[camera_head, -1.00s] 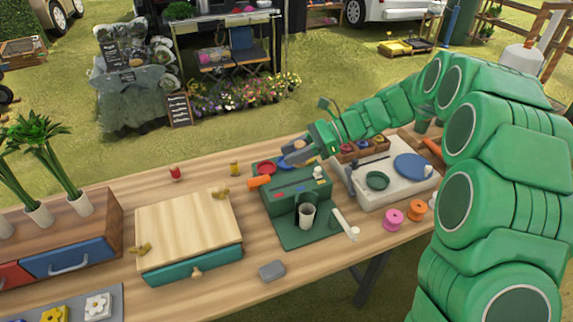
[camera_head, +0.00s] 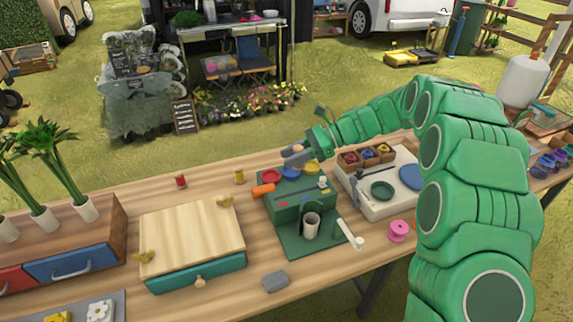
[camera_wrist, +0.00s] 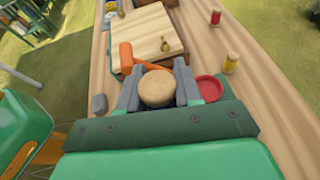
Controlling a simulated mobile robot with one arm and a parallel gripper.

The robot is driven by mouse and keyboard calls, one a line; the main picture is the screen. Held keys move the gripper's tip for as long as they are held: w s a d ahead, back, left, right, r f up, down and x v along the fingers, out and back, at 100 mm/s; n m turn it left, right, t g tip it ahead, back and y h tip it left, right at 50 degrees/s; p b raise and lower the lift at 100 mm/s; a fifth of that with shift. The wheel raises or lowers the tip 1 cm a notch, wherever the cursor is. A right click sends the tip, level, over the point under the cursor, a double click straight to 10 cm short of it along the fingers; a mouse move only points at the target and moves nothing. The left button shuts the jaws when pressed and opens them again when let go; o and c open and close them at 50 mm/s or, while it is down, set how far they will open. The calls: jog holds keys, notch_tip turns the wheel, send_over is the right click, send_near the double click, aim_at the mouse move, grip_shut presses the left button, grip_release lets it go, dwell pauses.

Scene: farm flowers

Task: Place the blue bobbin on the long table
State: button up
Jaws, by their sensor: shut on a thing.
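My gripper (camera_head: 297,152) is above the back edge of the long table (camera_head: 205,187), behind the green machine (camera_head: 303,200). In the wrist view my gripper (camera_wrist: 157,95) is shut on a bobbin with a round tan end (camera_wrist: 157,88). Its side is hidden, so I cannot make out its colour. A red bobbin (camera_head: 181,181) and a yellow bobbin (camera_head: 239,177) stand upright on the table to the left. They also show in the wrist view, red (camera_wrist: 216,17) and yellow (camera_wrist: 230,63), apart from my gripper.
A wooden-topped box (camera_head: 190,235) stands left of the green machine, with bare table behind it. A red dish (camera_wrist: 209,88) lies close to my fingers in the wrist view. A compartment box (camera_head: 367,155) and a pink spool (camera_head: 399,231) are to the right.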

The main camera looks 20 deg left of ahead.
send_over(286, 174)
jog(key=s+d, duration=0.1)
notch_tip(286, 174, down, 6)
jog(key=shift+s+r, duration=0.15)
jog(key=shift+r, duration=0.05)
jog(key=shift+w+a+f, duration=0.2)
jog(key=shift+w+f, duration=0.1)
jog(key=shift+f, duration=0.15)
jog(key=shift+w+a+f, duration=0.2)
jog(key=shift+w+f, duration=0.1)
jog(key=shift+f, duration=0.15)
jog(key=shift+w+f, duration=0.1)
jog(key=shift+f, duration=1.3)
jog(key=shift+f, duration=0.25)
jog(key=o, duration=1)
jog(key=v, duration=0.7)
jog(key=shift+w+r, duration=0.3)
jog(key=shift+r, duration=0.2)
